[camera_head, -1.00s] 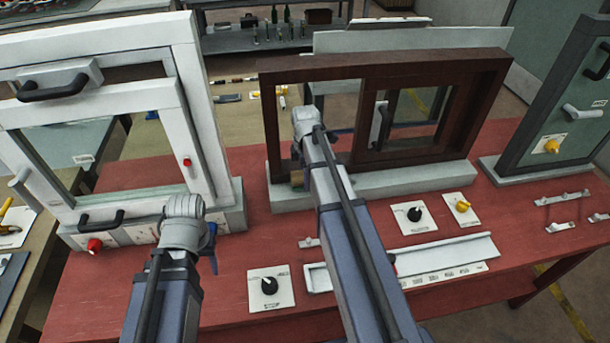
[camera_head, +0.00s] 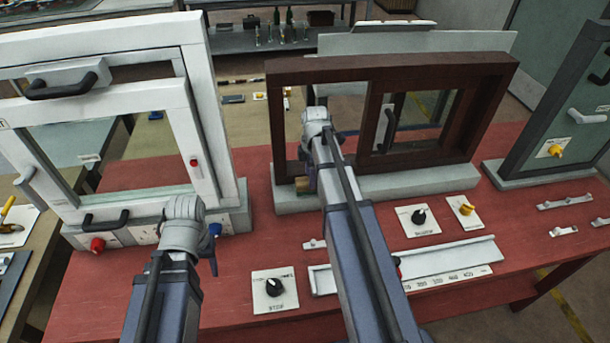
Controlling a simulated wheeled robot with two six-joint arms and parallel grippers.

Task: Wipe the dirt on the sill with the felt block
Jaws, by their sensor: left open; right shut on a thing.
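The brown sliding-window frame (camera_head: 470,120) stands on a pale grey sill (camera_head: 400,184) in the middle of the red table. A small tan block (camera_head: 303,184), apparently the felt block, shows at the left end of the sill, beside my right arm. My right gripper (camera_head: 312,181) is shut on it, with its fingers mostly hidden behind my own arm. Whether the block touches the sill is unclear. I cannot make out dirt on the visible sill. My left gripper (camera_head: 187,232) is open in front of the white window unit, its fingers largely hidden by the wrist.
The white window unit (camera_head: 205,120) with black handles stands at left, close to my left arm. A grey-green framed unit (camera_head: 545,110) stands at right. Knob plates (camera_head: 274,291) and a white rail (camera_head: 450,257) lie on the red table (camera_head: 240,310) in front.

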